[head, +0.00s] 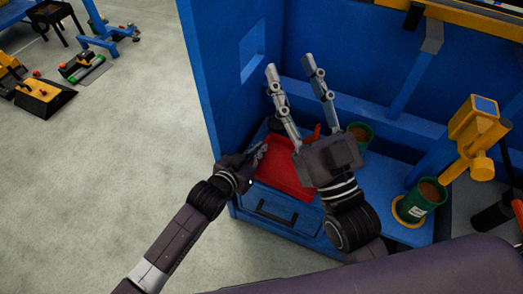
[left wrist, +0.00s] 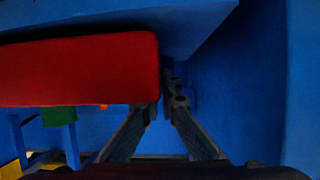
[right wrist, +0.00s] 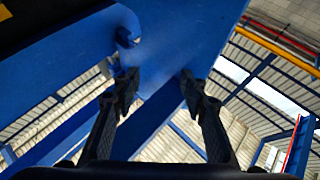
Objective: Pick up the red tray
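The red tray (head: 283,182) lies on the blue worktop inside the blue panelled bay. My right arm and gripper cover part of its right side in the head view. My left gripper (head: 262,152) is at the tray's left edge. In the left wrist view the red tray (left wrist: 80,72) fills the left side, and its end hides one fingertip of my left gripper (left wrist: 166,98). The fingers are close together there; whether they grip the rim is unclear. My right gripper (head: 290,71) is open and empty, raised above the tray; it also shows open in the right wrist view (right wrist: 157,80).
A green cup (head: 361,128) stands behind the tray. Another green cup (head: 416,206) stands at the right on a yellow ring (head: 405,214). A yellow device (head: 474,130) stands farther right. Blue walls (head: 215,75) close the left and back. Open floor lies left.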

